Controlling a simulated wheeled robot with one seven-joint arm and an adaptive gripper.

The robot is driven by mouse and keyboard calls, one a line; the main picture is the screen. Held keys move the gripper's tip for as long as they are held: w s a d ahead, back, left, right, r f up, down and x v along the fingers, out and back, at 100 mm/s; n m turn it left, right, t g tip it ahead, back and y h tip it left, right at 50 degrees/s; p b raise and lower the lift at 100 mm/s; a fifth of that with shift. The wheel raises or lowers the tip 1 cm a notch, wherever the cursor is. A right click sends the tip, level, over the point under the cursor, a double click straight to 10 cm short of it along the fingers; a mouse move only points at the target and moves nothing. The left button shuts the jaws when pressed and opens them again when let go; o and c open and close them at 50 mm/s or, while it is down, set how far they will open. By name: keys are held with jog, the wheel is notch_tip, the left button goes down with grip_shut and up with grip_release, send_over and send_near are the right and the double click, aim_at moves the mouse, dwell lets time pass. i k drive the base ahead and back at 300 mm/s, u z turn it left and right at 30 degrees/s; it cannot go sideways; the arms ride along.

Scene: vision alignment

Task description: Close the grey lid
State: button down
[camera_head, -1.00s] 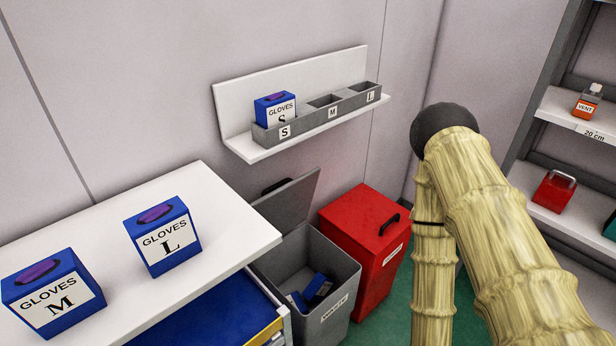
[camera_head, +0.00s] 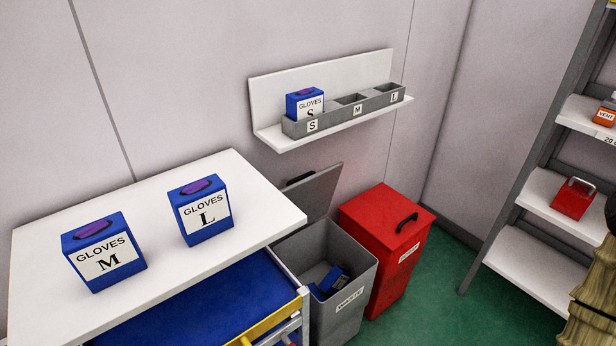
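The grey lid (camera_head: 316,192) stands open, tilted up at the back of the grey waste bin (camera_head: 350,312), near the wall. A dark handle shows at the lid's upper left. The bin's mouth is open and blue boxes (camera_head: 332,279) lie inside. The bin's left side is partly hidden by the white table. Part of my arm, in a tan ribbed cover, shows at the lower right edge. My gripper is not in view.
A red bin (camera_head: 383,243) with a shut lid and black handle stands right beside the grey bin. The white table (camera_head: 245,229) bears two blue glove boxes, M (camera_head: 104,252) and L (camera_head: 200,210). A wall shelf (camera_head: 334,128) hangs above. Green floor (camera_head: 440,290) is free before the right rack.

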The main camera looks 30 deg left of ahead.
aim_at(312, 192)
jog(key=u, duration=1.25)
